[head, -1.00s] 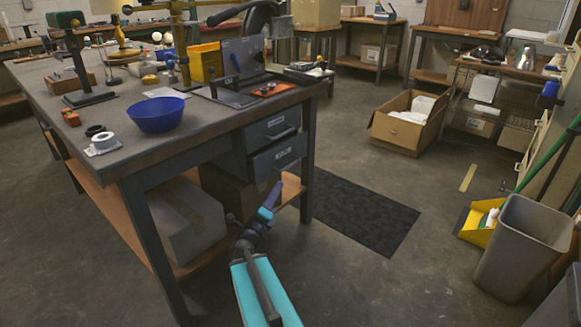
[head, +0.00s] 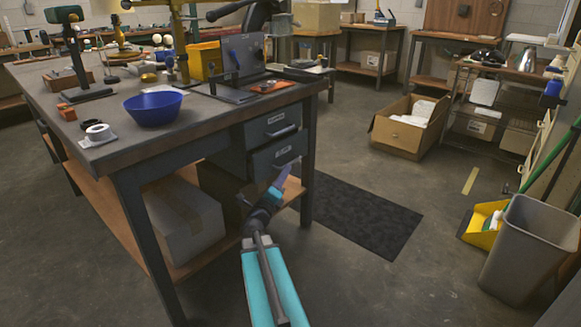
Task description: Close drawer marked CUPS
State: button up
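Two dark grey drawers sit under the right end of the workbench (head: 100,152). The upper drawer (head: 262,134) looks flush. The lower drawer (head: 262,162) seems to stand out a little from the one above. Each has a bar handle and a small pale label. The labels are too small to read, so I cannot tell which one says CUPS. My gripper (head: 281,179) is just in front of the lower drawer's bottom edge, its purple fingertip pointing up at it. I cannot tell whether it touches, or whether the fingers are apart.
A blue bowl (head: 153,109) and several tools stand on the bench top. A grey box (head: 185,222) sits on the lower shelf, left of my arm. A black mat (head: 365,216) lies on open floor to the right. A grey bin (head: 530,250) stands at far right.

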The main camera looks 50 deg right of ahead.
aim_at(290, 163)
jog(key=shift+b+x, duration=0.7)
jog(key=shift+x, duration=2.4)
grip_shut()
